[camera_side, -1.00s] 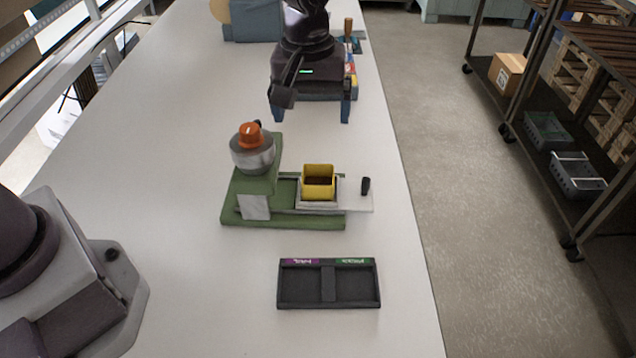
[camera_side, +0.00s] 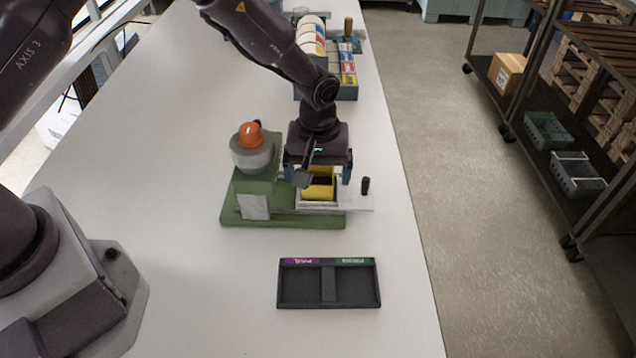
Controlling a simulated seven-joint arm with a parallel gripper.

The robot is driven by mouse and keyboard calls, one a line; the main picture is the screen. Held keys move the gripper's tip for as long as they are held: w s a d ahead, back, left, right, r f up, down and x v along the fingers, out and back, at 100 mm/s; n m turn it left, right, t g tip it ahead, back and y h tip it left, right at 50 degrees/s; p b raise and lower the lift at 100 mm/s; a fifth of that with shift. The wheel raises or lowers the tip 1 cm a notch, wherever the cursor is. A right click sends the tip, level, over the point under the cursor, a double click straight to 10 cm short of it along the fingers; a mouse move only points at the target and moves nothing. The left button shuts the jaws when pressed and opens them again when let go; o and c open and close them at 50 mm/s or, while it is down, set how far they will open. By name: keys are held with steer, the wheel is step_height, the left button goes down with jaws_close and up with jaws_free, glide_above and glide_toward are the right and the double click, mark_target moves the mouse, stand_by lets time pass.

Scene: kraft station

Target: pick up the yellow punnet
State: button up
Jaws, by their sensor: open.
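The yellow punnet (camera_side: 322,190) sits on the white sliding plate (camera_side: 350,204) of a green fixture (camera_side: 285,220). Its inside looks dark. My gripper (camera_side: 318,178) is directly over the punnet, with its blue-tipped fingers apart, one toward the left side and one toward the right. The gripper body hides the upper and rear part of the punnet. I cannot tell whether the fingers touch it.
A grey cylinder with an orange cap (camera_side: 250,136) stands on the fixture just left of my gripper. A black knob (camera_side: 365,186) rises at the right. A black two-compartment tray (camera_side: 329,285) lies in front, empty. Coloured items (camera_side: 340,65) stand behind.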

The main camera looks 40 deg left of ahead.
step_height(320, 180, down, 2)
steer(key=shift+f, duration=0.1)
steer(key=c, duration=1)
